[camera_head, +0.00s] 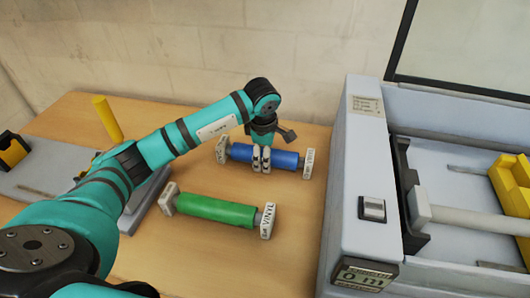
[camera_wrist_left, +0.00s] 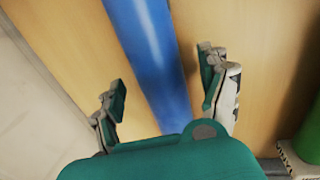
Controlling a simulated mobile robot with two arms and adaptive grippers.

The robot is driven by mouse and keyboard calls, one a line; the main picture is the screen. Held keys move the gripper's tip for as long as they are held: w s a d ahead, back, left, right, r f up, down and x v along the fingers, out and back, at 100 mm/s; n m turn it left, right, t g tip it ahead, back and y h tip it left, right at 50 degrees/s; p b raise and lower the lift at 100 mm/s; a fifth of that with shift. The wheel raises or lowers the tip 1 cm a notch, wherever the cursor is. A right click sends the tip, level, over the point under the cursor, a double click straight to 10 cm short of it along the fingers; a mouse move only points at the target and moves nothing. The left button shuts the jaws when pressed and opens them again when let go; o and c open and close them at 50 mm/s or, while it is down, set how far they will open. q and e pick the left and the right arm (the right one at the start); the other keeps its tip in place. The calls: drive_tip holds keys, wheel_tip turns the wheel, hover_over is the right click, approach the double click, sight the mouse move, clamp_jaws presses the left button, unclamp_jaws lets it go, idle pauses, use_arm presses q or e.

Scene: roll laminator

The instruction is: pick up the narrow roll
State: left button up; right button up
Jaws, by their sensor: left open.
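A blue roll (camera_head: 284,159) with pale end blocks lies on the wooden table near the wall. A green roll (camera_head: 215,209) lies in front of it; its right end block reads VINYL. I cannot tell from the labels which one is the narrow roll. My left gripper (camera_head: 261,168) is over the middle of the blue roll, pointing down. In the left wrist view the fingers (camera_wrist_left: 165,82) are open, with the blue roll (camera_wrist_left: 150,60) running between them and bare table showing on both sides of it. Whether they touch it is unclear. My right gripper is out of view.
A grey laminator (camera_head: 345,190) with a lid, a switch and a small display stands on the right. A grey device (camera_head: 45,165) with a yellow handle is on the left, partly behind my arm. The table (camera_head: 190,262) is clear in front of the green roll.

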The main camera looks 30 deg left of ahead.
use_arm(q)
drive_tip(key=shift+w+a+f, duration=0.1)
drive_tip(key=shift+w+f, duration=0.15)
drive_tip(key=shift+f, duration=0.8)
clamp_jaws()
